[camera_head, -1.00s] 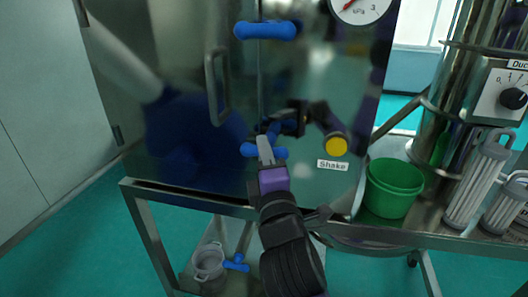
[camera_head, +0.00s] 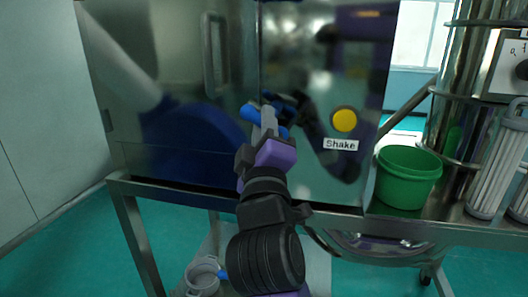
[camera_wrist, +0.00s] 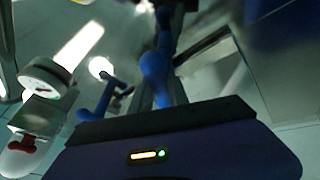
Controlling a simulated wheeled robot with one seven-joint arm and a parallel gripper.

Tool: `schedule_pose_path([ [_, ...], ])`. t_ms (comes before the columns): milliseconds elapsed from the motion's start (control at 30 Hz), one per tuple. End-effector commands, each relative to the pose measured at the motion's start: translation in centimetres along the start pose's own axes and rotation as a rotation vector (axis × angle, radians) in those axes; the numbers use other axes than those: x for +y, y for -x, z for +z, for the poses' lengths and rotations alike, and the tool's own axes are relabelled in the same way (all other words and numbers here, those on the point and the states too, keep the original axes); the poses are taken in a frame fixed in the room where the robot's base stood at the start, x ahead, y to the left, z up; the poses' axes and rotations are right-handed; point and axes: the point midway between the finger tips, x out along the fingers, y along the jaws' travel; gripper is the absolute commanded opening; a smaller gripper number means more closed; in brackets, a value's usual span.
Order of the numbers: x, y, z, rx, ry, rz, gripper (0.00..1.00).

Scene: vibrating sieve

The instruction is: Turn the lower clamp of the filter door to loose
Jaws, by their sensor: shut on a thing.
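The lower clamp (camera_head: 250,113) is a blue handle on the shiny metal filter door (camera_head: 180,110), near its right edge. My gripper (camera_head: 268,119) is shut on the clamp from the front, its fingers over the handle's middle. Blue ends show on both sides, the left end higher than the right, so the handle looks tilted. In the wrist view a blue handle (camera_wrist: 155,65) with a rounded middle stands just beyond my dark gripper body. The hold itself is partly hidden there.
A yellow button (camera_head: 344,120) with a "Shake" label is right of the clamp. A green bucket (camera_head: 407,176) and a metal filter (camera_head: 494,170) stand on the shelf at right. A door handle (camera_head: 214,55) is at upper left. A grey pot (camera_head: 203,277) is below.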

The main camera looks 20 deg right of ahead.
Motion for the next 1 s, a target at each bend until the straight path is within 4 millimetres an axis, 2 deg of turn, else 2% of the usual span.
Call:
schedule_pose_path([
  [33,-0.95,0.43,0.31,-0.006,-0.041,0.018,0.00],
  [700,-0.74,0.30,0.17,-0.128,-0.598,0.246,0.00],
  [1000,-0.41,0.16,0.09,-0.173,-0.797,0.329,0.00],
])
